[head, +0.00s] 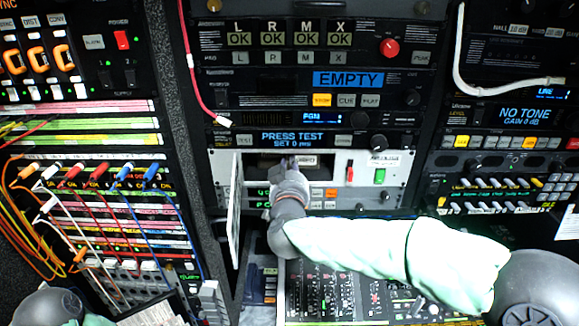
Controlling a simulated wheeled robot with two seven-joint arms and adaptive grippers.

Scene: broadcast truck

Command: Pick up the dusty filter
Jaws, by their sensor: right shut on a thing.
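My right gripper (291,164) reaches in from the right to a dark opening (322,168) in the pale grey panel at the middle of the rack. It is shut on the dusty filter (307,160), of which only a small greyish edge shows at the opening. The gripper hides most of the filter, and I cannot tell how far it sits inside. A pale door (236,211) hangs open at the left of this panel. My left gripper is not in view; only part of my left arm shows at the bottom left.
A patch bay (90,180) with coloured cables is at the left. A red cable (191,62) hangs beside the middle rack. A mixer (332,290) lies below my right arm. A white cable (459,60) hangs at the right. The red switch (350,173) and green switch (380,176) sit right of the opening.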

